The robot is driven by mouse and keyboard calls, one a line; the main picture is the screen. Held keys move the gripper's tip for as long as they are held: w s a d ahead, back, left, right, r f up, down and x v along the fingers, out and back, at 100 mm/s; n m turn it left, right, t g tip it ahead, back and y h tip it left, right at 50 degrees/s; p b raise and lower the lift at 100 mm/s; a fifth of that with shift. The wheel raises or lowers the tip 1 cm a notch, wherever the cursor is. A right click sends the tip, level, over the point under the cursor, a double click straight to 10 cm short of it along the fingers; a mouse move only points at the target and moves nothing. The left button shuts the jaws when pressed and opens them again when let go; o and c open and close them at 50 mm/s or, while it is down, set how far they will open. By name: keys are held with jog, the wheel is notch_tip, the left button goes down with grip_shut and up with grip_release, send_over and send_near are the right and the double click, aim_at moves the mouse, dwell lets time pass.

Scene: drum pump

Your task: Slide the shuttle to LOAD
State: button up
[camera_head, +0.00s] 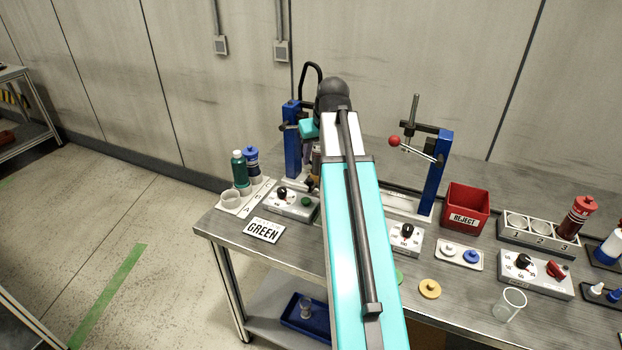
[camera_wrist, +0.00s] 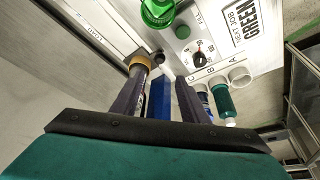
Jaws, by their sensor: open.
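My gripper (camera_wrist: 160,78) is open in the wrist view, its two dark fingers apart, with a blue post (camera_wrist: 159,98) showing between them. A tan ring-shaped part (camera_wrist: 138,63) shows at the left fingertip; I cannot tell whether they touch. A pale rail plate (camera_wrist: 85,28) with small lettering lies beyond the left finger, and a small dark knob (camera_wrist: 158,53) is near the fingertips. In the head view my arm hides most of the pale track (camera_head: 408,206) between the blue posts. I cannot clearly identify the shuttle, and no LOAD mark is readable.
A control box (camera_head: 292,204) with a black knob and green button stands beside the fixture. The right blue post (camera_head: 437,170) carries a red-ball lever (camera_head: 394,141). A green bottle (camera_head: 240,172) stands left; a red reject bin (camera_head: 466,208) stands right.

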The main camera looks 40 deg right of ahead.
aim_at(310, 180)
jog(key=shift+p+x, duration=1.3)
jog(key=shift+x, duration=5.45)
jog(key=shift+f, duration=0.1)
grip_shut()
